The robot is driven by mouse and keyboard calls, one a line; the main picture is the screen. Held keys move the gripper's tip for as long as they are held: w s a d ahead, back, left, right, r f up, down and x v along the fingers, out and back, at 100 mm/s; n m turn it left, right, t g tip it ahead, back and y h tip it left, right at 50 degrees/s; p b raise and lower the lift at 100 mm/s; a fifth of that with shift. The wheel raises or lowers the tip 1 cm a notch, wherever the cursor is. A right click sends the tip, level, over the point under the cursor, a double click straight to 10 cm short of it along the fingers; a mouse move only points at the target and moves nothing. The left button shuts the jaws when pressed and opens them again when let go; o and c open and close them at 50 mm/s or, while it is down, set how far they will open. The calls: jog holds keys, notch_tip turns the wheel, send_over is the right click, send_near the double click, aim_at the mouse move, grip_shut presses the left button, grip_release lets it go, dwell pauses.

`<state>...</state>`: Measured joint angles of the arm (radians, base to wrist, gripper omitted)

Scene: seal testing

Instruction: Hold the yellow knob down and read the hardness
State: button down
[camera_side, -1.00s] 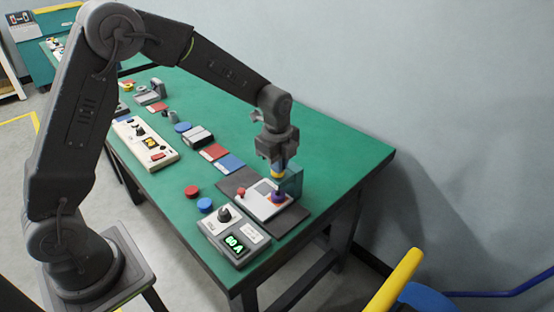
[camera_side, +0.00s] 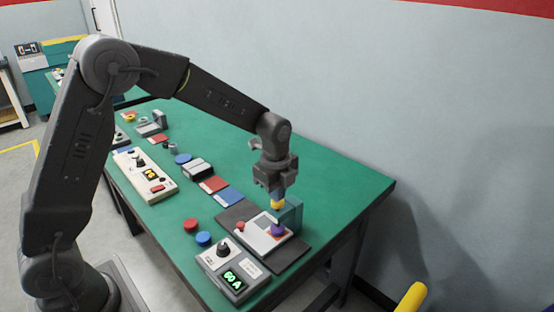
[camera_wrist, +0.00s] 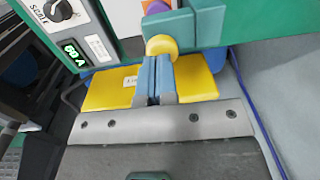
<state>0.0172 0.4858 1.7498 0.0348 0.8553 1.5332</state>
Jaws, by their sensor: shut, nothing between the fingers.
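The yellow knob (camera_side: 277,204) tops the small tester, directly under my gripper (camera_side: 279,193). In the wrist view the knob (camera_wrist: 161,45) sits right at the tips of my shut, empty blue fingers (camera_wrist: 157,62). The fingers appear to touch it from above; how far it is pressed I cannot tell. Below it a purple piece (camera_side: 278,229) rests on the light plate (camera_side: 252,236), beside the teal upright (camera_side: 293,214). The grey readout box (camera_side: 233,270) shows green characters that look like "60 A"; the wrist view shows the same display (camera_wrist: 74,54).
Red (camera_side: 190,224) and blue (camera_side: 204,238) discs lie left of the tester. A red button (camera_side: 240,226) is on the plate's left. A cream control panel (camera_side: 147,178) and colored sample blocks stand farther back. The green table's (camera_side: 340,185) right side is clear.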

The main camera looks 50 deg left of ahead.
notch_tip(320, 180, up, 12)
jog(key=shift+s+d, duration=0.15)
jog(key=shift+r, duration=0.1)
jog(key=s+r+n+t, duration=0.1)
jog(key=s+r+n, duration=0.25)
jog(key=s, duration=0.25)
jog(key=s+r+n+t, duration=0.2)
jog(key=s+n, duration=0.3)
jog(key=s, duration=0.1)
jog(key=s+f+n+t, duration=0.2)
jog(key=s+n, duration=0.7)
jog(key=s, duration=0.3)
jog(key=shift+s+a+f, duration=0.25)
jog(key=shift+a+f, duration=0.05)
jog(key=shift+f, duration=0.05)
